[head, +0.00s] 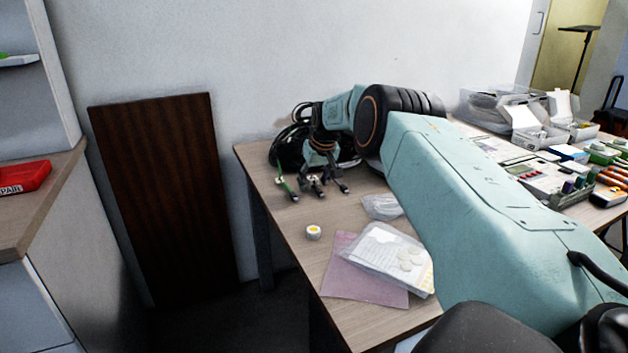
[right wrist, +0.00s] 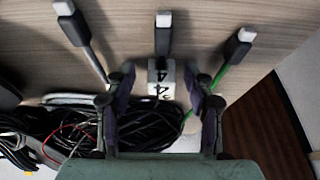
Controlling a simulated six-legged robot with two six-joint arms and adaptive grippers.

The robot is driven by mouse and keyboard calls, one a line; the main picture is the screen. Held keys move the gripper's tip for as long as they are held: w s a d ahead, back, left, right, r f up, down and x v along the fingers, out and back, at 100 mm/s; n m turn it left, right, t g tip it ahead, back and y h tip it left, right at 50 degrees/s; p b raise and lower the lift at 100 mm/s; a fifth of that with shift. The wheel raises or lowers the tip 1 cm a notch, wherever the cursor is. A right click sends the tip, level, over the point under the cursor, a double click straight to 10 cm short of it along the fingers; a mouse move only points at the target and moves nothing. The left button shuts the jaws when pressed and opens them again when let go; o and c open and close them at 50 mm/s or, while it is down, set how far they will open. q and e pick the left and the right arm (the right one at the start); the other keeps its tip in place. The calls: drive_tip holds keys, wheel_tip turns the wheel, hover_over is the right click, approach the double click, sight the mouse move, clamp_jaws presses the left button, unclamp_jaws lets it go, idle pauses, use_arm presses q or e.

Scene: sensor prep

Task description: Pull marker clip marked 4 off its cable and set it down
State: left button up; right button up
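The white marker clip marked 4 (right wrist: 161,76) sits on the middle cable, just behind its black connector (right wrist: 163,30), in the right wrist view. My right gripper (right wrist: 160,82) is open, with one finger on each side of the clip and a visible gap to both. In the head view my right gripper (head: 318,178) points down at the cable ends near the table's far left corner; the clip is too small to read there. A grey cable's connector (right wrist: 73,24) lies left and a green cable's connector (right wrist: 237,45) right. My left gripper is not in view.
A coil of black cables (head: 290,148) lies behind the gripper on the wooden table (head: 340,222). A small round yellow-and-white item (head: 313,232), a pink sheet (head: 345,285) and a clear bag (head: 385,252) lie nearer. Bare table shows around the round item.

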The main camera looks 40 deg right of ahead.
drive_tip(key=shift+a+r, duration=0.15)
drive_tip(key=shift+r, duration=0.05)
drive_tip(key=c, duration=0.4)
drive_tip(key=shift+f, duration=0.1)
clamp_jaws()
